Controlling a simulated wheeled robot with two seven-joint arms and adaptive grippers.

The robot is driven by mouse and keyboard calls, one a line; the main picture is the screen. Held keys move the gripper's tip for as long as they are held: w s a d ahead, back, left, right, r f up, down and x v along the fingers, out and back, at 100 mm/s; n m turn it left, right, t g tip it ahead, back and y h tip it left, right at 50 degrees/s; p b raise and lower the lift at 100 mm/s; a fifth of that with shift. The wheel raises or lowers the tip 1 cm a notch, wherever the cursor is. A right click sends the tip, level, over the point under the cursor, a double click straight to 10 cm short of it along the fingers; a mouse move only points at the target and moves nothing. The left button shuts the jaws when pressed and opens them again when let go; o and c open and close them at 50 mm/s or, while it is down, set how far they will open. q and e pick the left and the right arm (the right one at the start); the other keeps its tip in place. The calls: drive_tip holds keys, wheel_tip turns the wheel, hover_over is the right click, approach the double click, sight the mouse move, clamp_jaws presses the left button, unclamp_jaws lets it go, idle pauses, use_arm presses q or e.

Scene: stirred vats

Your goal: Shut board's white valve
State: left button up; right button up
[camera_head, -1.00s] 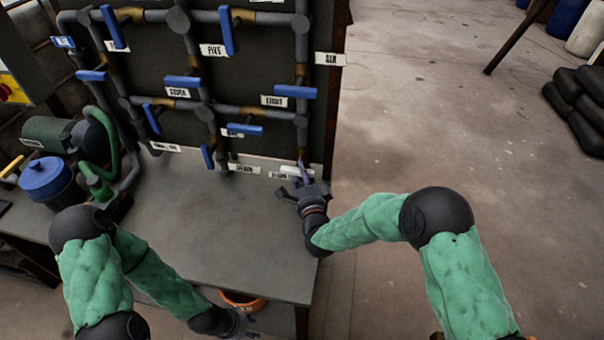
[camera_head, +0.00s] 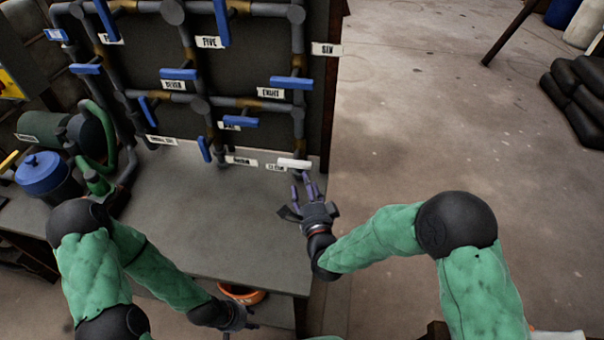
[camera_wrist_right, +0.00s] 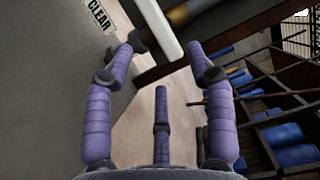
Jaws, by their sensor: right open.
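The white valve handle (camera_head: 294,163) is at the lower right corner of the pipe board (camera_head: 255,65), just above the bench. It lies crosswise to the pipe above it in the head view. It also shows as a white bar (camera_wrist_right: 156,28) at the top of the right wrist view, with a brass pipe piece beside it. My right gripper (camera_head: 308,186) is open and empty, just below and in front of the handle, apart from it. My left gripper (camera_head: 238,318) is low by the bench's front edge, too small to read.
Blue valve handles (camera_head: 291,82) and label plates fill the board. A "CLEAR" label (camera_wrist_right: 100,15) is near the white handle. The grey bench (camera_head: 215,220) is bare in the middle. A blue-lidded pot (camera_head: 42,175) stands left. An orange bucket (camera_head: 243,295) is under the bench.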

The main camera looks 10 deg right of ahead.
drive_tip(key=s, duration=0.3)
drive_tip(key=shift+s, duration=0.35)
idle(0.4)
